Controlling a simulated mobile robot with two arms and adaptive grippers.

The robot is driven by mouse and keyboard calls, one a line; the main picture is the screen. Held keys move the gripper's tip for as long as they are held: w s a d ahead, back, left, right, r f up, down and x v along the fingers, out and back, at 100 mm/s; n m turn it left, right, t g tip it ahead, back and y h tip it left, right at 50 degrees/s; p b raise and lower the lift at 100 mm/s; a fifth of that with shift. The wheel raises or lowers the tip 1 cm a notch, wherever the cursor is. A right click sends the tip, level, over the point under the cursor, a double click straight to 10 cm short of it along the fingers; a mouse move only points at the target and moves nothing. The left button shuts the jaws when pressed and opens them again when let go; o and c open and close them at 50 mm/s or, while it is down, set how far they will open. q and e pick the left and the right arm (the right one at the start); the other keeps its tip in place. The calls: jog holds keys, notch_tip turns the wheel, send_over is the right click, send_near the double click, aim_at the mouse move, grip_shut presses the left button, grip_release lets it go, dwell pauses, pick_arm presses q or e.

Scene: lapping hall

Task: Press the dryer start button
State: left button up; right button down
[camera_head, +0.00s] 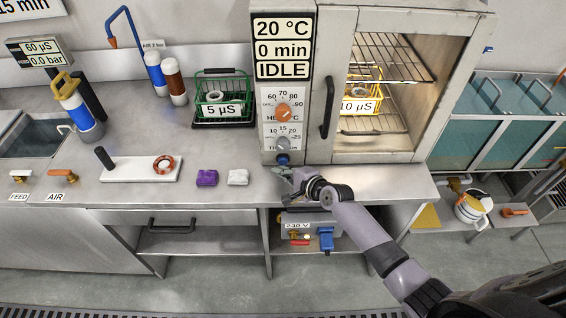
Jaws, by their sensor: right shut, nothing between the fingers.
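The dryer (335,160) stands at the back of the steel bench, its display (282,49) reading 20 °C, 0 min, IDLE. Below the display are an orange heat knob (284,112), a grey timer knob (283,144) and, lowest, a small blue button (282,158). My right gripper (284,172) is shut and empty, its tips just below and very close to the button. I cannot tell whether they touch it. My left gripper is not in view.
Inside the dryer is a yellow basket (362,104) labelled 10 µS. A green basket (222,95) labelled 5 µS stands left of the dryer. Purple (207,178) and white (238,177) blocks lie on the bench left of my gripper. A 230 V box (303,227) hangs underneath.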

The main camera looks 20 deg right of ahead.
jog(key=shift+w+d, duration=0.1)
jog(key=shift+w, duration=0.3)
jog(key=shift+w+d+b, duration=0.15)
jog(key=shift+w+b, duration=0.25)
jog(key=shift+w, duration=0.05)
dwell(0.8)
jog(key=shift+s+a+p, duration=0.25)
jog(key=shift+s+p, duration=0.4)
jog(key=shift+s, duration=0.2)
jog(key=shift+s+a+p, duration=0.1)
jog(key=shift+s+p, duration=0.2)
jog(key=shift+p, duration=0.05)
jog(key=s+p, duration=0.1)
jog(key=s+a+p, duration=0.1)
jog(key=s, duration=0.1)
jog(key=shift+s+r, duration=0.1)
jog(key=shift+s, duration=0.05)
jog(key=shift+s+a, duration=0.1)
jog(key=shift+s, duration=0.35)
